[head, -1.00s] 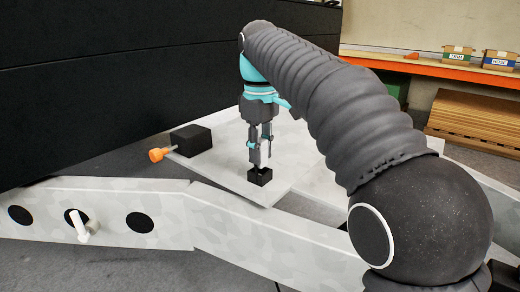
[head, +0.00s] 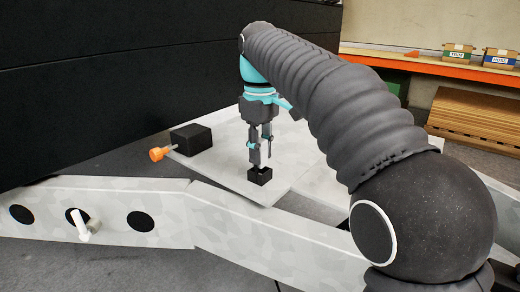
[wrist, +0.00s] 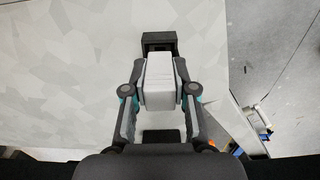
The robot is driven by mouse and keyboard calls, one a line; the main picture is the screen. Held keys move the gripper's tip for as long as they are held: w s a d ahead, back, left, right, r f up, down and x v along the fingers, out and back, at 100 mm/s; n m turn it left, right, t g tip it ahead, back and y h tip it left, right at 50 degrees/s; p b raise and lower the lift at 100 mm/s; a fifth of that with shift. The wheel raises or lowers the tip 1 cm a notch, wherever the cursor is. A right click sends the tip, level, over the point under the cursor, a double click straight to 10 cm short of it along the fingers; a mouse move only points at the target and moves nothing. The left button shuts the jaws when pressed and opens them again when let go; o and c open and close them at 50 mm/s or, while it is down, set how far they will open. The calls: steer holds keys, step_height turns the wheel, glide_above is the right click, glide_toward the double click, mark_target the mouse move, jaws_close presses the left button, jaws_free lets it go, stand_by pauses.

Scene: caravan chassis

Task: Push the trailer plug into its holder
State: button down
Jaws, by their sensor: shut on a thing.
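The trailer plug (wrist: 160,82) is a pale grey block between the two fingers of my gripper (wrist: 160,92) in the wrist view. My gripper is shut on it. The holder is a small black block with a dark opening; in the head view the holder (head: 260,177) stands on the pale plate directly below my fingertips. The wrist view shows part of the holder (wrist: 160,37) just beyond the plug. In the head view my gripper (head: 260,160) points straight down, and the plug is mostly hidden by the fingers. I cannot tell how far the plug sits in the holder.
A larger black box (head: 191,138) and an orange knob on a rod (head: 157,154) lie left of the holder. A pale chassis beam (head: 120,222) with round holes crosses the front. A dark wall (head: 120,75) rises behind. Shelves with small boxes (head: 498,60) stand back right.

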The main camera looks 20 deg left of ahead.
steer(key=shift+f+b, duration=0.6)
steer(key=shift+f, duration=0.7)
steer(key=c, duration=0.8)
jaws_free()
steer(key=shift+c, duration=0.2)
steer(key=shift+r, duration=3.7)
